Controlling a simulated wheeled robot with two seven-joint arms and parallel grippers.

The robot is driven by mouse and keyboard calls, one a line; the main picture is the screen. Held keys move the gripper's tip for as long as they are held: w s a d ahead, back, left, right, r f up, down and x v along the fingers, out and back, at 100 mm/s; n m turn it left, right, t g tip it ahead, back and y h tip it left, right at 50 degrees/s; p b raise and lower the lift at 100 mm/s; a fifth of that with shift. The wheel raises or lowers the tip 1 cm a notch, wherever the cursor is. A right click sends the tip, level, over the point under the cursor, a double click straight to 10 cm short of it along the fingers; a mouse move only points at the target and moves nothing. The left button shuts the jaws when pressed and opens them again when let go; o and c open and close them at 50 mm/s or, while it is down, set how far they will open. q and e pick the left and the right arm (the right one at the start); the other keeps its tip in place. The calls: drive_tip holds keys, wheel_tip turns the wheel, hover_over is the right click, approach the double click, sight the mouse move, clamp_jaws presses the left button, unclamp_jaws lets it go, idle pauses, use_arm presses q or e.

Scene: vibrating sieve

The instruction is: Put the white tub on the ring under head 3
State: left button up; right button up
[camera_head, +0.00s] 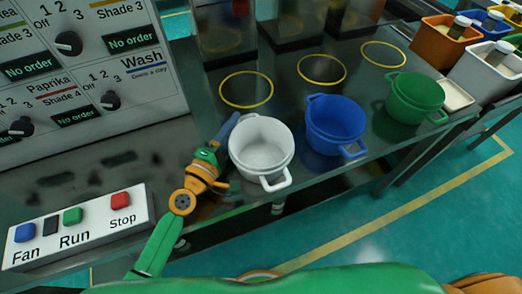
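The white tub (254,159) is upright at the front edge of the dark bench, with one handle toward the front right. I cannot tell whether it rests on the bench. Three yellow rings lie behind the tubs: a left ring (246,105), a middle ring (321,84) and a right ring (383,67). All three are empty, and no head numbers are readable. My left gripper (225,132) is at the left side of the white tub, close to its rim. Its fingertips are partly hidden, so its grip is unclear. My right gripper is out of view.
A blue tub (335,124) and a green tub (415,98) stand right of the white one. A button box (77,232) and a control panel (75,70) are at left. Orange (437,48) and white (484,78) bins stand at far right. Clear boxes stand behind the rings.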

use_arm(q)
clamp_jaws()
idle(1.2)
